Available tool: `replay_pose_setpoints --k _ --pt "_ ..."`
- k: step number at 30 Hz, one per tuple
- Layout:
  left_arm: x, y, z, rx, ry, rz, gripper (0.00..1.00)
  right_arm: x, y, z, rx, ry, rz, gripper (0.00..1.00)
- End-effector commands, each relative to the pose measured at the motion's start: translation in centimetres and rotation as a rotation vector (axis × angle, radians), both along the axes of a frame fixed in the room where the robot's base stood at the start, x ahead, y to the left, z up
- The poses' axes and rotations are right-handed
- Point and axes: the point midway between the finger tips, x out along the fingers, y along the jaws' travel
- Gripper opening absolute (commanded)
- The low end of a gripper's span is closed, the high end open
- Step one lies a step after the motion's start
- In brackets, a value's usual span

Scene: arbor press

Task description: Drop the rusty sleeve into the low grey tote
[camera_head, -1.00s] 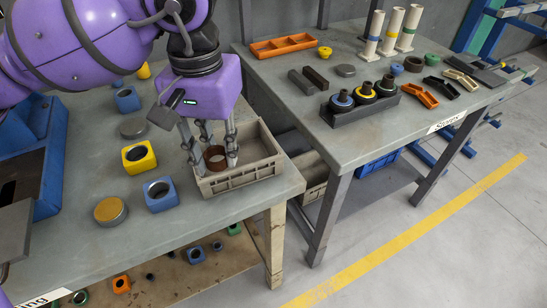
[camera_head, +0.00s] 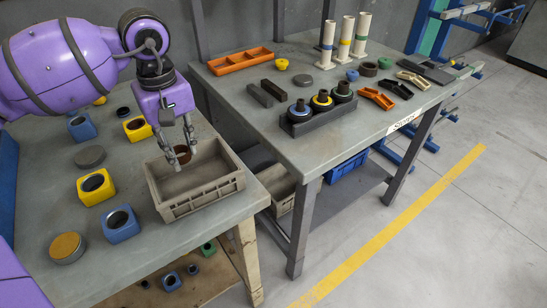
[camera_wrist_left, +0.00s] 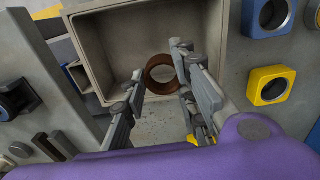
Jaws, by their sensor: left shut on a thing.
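The rusty sleeve (camera_head: 182,154) is a short brown ring. My left gripper (camera_head: 180,158) is shut on it and holds it over the far left part of the low grey tote (camera_head: 205,205). The tote is a shallow open box near the right edge of the left table. In the left wrist view the sleeve (camera_wrist_left: 160,74) sits between the fingertips of the gripper (camera_wrist_left: 164,76), with the tote's inside (camera_wrist_left: 115,45) behind it. I cannot tell its exact height above the tote floor. My right gripper is not in view.
Yellow (camera_head: 97,187) and blue (camera_head: 120,224) blocks with holes and a yellow-topped disc (camera_head: 67,247) stand left of the tote. The second table (camera_head: 235,85), right of a gap, carries an orange tray (camera_head: 242,60), a dark rack (camera_head: 318,122) and white tubes.

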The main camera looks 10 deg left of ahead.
Motion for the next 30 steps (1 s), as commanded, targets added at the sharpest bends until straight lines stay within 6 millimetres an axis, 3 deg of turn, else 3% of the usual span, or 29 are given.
replay_pose_setpoints --k 1,4,14,15,19,30 --pt "-0.1 0.0 -1.2 0.0 0.006 0.001 0.0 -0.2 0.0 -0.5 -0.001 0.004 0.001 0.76" --pt "-0.1 0.1 -2.0 0.002 0.005 0.001 0.0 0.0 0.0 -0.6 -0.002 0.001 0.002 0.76" --pt "-0.1 0.0 -2.3 0.001 0.0 0.0 0.0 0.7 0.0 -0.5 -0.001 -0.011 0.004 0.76" --pt "-0.1 0.0 -2.3 0.001 0.0 0.0 0.29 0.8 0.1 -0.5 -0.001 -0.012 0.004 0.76" --pt "-0.1 0.0 -2.3 0.001 0.001 0.0 0.47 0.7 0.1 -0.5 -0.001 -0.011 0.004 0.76" --pt "-0.1 0.0 -2.0 0.001 0.001 -0.001 0.49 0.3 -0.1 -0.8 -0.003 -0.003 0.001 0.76"
